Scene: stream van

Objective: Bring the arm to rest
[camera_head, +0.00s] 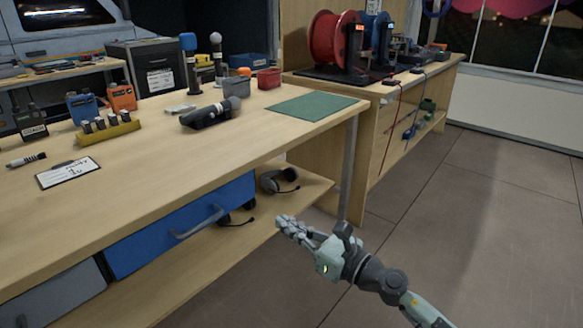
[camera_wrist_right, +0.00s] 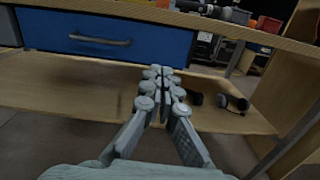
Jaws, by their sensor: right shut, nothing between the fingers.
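My right gripper (camera_head: 284,222) is shut and empty in the head view. It hangs in front of the wooden workbench (camera_head: 250,137), below the level of its top and near its right end. In the right wrist view my right gripper (camera_wrist_right: 161,72) points at the bench front, its fingers together with nothing between them. The blue drawer (camera_wrist_right: 100,36) is beyond it to the left, and the lower shelf (camera_wrist_right: 60,88) shows behind the fingers. My left gripper is in neither view.
A headset (camera_head: 278,180) lies on the lower shelf, close to my right gripper in the head view. The bench top holds a microphone (camera_head: 210,113), a green mat (camera_head: 311,106) and a yellow battery rack (camera_head: 106,131). Open floor (camera_head: 480,220) lies to the right.

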